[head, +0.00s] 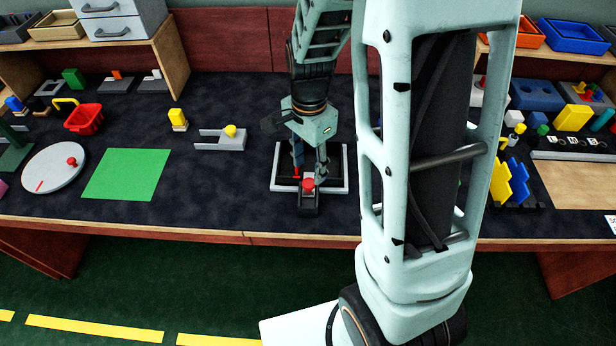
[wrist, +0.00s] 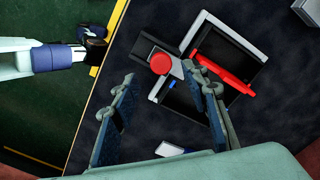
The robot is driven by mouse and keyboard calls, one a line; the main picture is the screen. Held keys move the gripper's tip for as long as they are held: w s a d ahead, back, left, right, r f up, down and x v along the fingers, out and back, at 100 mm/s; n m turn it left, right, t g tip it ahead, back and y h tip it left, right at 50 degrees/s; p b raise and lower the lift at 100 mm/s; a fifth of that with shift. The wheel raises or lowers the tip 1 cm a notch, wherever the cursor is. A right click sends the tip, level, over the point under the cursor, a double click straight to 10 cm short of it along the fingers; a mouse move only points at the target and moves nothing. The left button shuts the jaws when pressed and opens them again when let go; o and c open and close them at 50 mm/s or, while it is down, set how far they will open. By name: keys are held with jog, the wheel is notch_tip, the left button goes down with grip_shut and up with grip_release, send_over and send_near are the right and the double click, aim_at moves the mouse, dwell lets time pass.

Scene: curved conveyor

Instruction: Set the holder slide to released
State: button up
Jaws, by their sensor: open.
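A square black holder with a pale frame (head: 339,188) lies on the dark table below my arm. A slide with a round red knob (head: 308,184) sits at its front edge. In the wrist view the frame (wrist: 240,38), the red knob (wrist: 160,63), a long red bar (wrist: 222,64) lying across the frame and a small blue piece (wrist: 172,84) show. My gripper (head: 309,165) is above the holder. In the wrist view its fingers (wrist: 160,75) are wide apart, with the knob beyond and between the tips. Nothing is held. Whether a finger touches the holder I cannot tell.
To the left are a grey fixture with a yellow knob (head: 220,139), a green mat (head: 126,174), a white disc (head: 55,167) and a red basket (head: 83,118). Yellow and blue parts (head: 509,182) stand to the right. The table's front edge is close to the knob.

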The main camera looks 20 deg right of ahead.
aim_at(309, 182)
notch_tip(309, 182, down, 5)
jog(key=shift+f, duration=0.2)
grip_shut()
dwell(0.4)
